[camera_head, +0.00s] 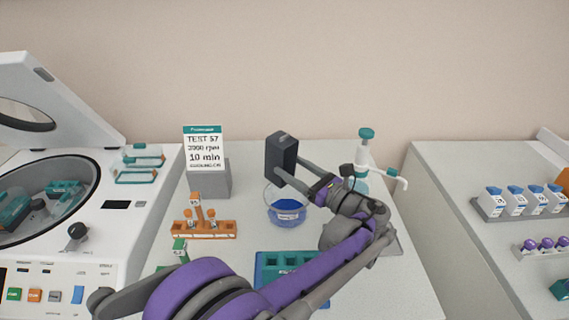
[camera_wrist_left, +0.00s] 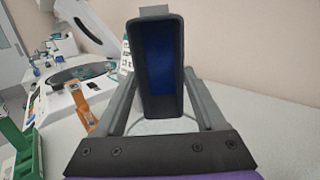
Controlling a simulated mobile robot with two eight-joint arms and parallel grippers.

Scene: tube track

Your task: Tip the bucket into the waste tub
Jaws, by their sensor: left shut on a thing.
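A dark grey bucket (camera_head: 281,155) is held above the bench by my left gripper (camera_head: 291,172). In the left wrist view the bucket (camera_wrist_left: 174,70) sits between the two grey fingers, its dark frame around a blue inside facing the camera. The gripper is shut on it. The waste tub (camera_head: 287,212), a clear round vessel with blue in its lower part, stands on the bench just below the bucket and fingers. The bucket is apart from the tub. In the left wrist view, part of a clear rim (camera_wrist_left: 160,127) shows below the bucket. My right gripper is not in view.
A centrifuge (camera_head: 50,200) with raised lid stands at the left. An orange tube rack (camera_head: 205,229), a sign (camera_head: 203,147) and a teal rack (camera_head: 275,262) are near the tub. A wash bottle (camera_head: 364,160) stands behind right.

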